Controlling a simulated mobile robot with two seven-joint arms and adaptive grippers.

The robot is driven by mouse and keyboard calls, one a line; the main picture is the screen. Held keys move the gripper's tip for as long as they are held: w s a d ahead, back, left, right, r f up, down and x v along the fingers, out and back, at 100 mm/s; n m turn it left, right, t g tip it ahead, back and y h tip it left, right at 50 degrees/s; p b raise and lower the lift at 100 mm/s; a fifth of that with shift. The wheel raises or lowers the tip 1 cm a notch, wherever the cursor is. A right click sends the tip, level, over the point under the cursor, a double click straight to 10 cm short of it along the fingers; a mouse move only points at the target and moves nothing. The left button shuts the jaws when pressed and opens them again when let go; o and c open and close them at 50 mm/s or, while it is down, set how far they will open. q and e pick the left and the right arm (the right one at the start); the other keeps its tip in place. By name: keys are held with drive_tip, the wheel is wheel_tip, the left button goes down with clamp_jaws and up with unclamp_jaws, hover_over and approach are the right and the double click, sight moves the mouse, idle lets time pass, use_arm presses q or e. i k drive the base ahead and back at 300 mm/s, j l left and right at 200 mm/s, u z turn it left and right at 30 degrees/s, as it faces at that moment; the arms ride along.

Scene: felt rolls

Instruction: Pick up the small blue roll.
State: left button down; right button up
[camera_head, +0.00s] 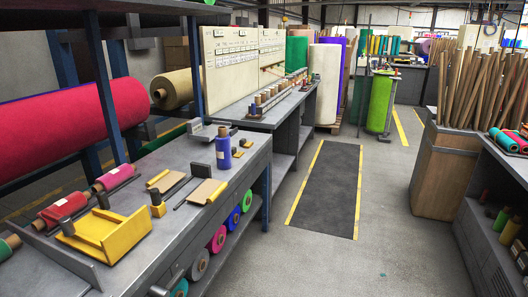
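A small blue roll (223,152) stands upright on the grey workbench (182,148), near its far right end. It has a brown core end showing at the top. Nothing is touching it from above. Neither of my grippers is in view.
A yellow tray (108,235), red rolls (62,208) and small tools lie on the nearer bench. A grey angled block (195,127) stands just left of the blue roll. A large red roll (60,125) hangs behind. The aisle floor (328,188) is clear.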

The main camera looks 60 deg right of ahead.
sight(223, 140)
drive_tip(key=z, duration=1.5)
drive_tip(key=i+l+u, duration=0.15)
drive_tip(key=i+l, duration=0.35)
drive_tip(key=i, duration=0.05)
